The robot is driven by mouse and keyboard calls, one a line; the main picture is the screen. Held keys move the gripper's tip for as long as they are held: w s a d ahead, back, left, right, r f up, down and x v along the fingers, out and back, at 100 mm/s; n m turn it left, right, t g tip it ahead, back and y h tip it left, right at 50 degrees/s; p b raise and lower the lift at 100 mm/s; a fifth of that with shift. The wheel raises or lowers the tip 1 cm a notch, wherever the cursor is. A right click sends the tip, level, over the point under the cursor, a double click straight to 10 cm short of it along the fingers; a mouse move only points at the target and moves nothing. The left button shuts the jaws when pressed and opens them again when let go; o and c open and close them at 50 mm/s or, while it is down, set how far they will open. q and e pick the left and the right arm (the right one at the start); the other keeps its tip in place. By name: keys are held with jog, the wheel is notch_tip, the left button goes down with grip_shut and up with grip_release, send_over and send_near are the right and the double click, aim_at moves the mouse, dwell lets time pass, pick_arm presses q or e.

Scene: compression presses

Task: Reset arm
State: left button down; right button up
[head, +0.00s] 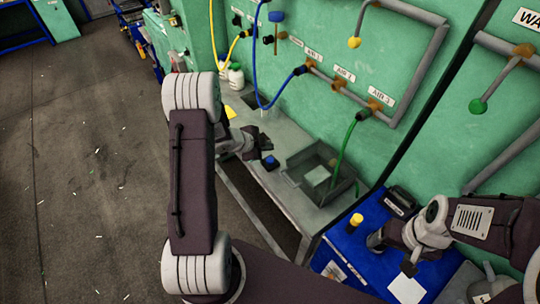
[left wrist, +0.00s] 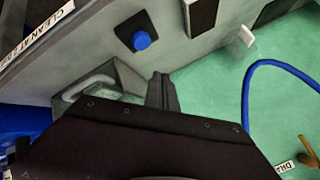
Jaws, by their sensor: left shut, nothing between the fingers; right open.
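My left arm reaches in over the grey bench (head: 232,105). My left gripper (head: 262,146) is shut and empty, held close to a blue button on a black base (head: 269,162). The same blue button shows in the left wrist view (left wrist: 142,40), apart from the shut fingers (left wrist: 162,90). My right gripper (head: 408,267) is over the blue table (head: 345,250) at the lower right. It is small and dark in the view, open, and I see nothing held in it.
A grey tray (head: 345,190) stands on the bench right of the left gripper. A yellow-topped item (head: 356,219) and a black box (head: 400,200) are on the blue table. Blue (head: 257,70) and green (head: 344,145) hoses hang from the green wall. Open floor (head: 90,170) lies left.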

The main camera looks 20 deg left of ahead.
pick_arm(q)
jog(key=shift+r, duration=0.6)
jog(key=shift+f, duration=0.15)
jog(key=w+d+r+t, duration=0.1)
jog(key=w+d+r, duration=0.1)
jog(key=d+r, duration=0.85)
jog(key=s+a+f+n+g+y, duration=0.1)
jog(key=s+f+n+g, duration=0.1)
jog(key=s+n+g, duration=0.2)
jog(key=s+a+f+n+g+y, duration=0.1)
jog(key=s+n+g, duration=0.3)
jog(key=s+n, duration=0.6)
jog(key=s+f+y, duration=0.1)
jog(key=s, duration=1)
jog(key=shift+s+y, duration=0.3)
jog(key=shift+s, duration=0.1)
